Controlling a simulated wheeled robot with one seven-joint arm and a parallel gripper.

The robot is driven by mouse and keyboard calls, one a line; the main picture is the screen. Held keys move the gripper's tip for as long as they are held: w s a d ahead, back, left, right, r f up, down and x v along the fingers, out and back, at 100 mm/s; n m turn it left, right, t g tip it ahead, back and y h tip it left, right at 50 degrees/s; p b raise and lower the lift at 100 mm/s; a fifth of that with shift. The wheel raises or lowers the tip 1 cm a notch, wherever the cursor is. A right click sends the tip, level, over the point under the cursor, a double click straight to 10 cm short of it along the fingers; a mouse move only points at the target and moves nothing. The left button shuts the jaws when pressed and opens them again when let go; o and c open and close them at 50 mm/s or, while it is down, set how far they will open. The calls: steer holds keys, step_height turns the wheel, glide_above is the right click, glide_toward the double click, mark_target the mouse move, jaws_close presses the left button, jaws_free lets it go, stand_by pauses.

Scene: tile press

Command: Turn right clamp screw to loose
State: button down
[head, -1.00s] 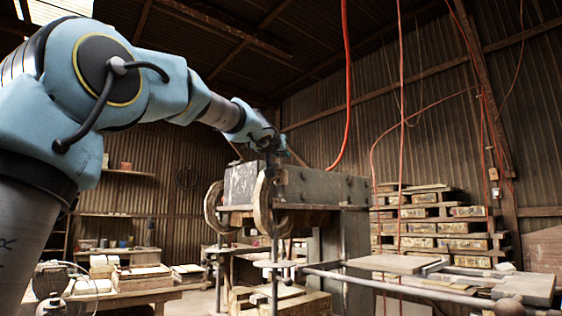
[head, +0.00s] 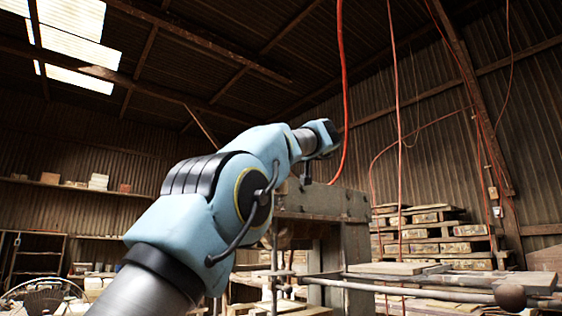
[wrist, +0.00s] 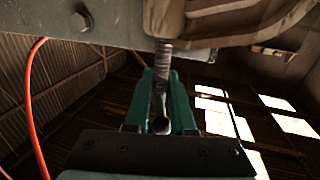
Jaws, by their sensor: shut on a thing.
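A metal clamp screw (wrist: 163,57), a thin upright rod with a darker upper part, shows in the wrist view below the edge of the press (wrist: 80,22). My gripper (wrist: 162,85) has two teal fingers, one on each side of the rod, and is shut on it. The rod's lower end shows as a round tip between the fingers. In the head view, the grey press (head: 320,203) stands behind my arm, which hides its left part. The hand is small and dark there, so the grip and screw are not clear in that view.
A round worn wooden or metal part (wrist: 230,22) hangs close above the fingers in the wrist view. A red hose (wrist: 33,100) runs at its left. In the head view, a long bar with a ball end (head: 510,296) reaches right, before stacked pallets (head: 430,235).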

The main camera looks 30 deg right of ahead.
steer(key=n+y+p, duration=0.1)
steer(key=y+p, duration=0.1)
steer(key=n+y+p, duration=0.2)
steer(key=y+p, duration=0.1)
steer(key=shift+d+r, duration=0.1)
steer(key=shift+d, duration=0.1)
steer(key=n+y+p, duration=0.1)
steer(key=p, duration=0.1)
steer(key=n+g+y+p, duration=0.1)
steer(key=p, duration=0.1)
steer(key=shift+w+a+f+y, duration=0.1)
steer(key=shift+f+y, duration=0.1)
steer(key=shift+y, duration=0.2)
steer(key=shift+f, duration=0.1)
steer(key=c, duration=0.8)
jaws_free()
steer(key=shift+o, duration=0.2)
steer(key=v, duration=1)
steer(key=shift+s, duration=0.3)
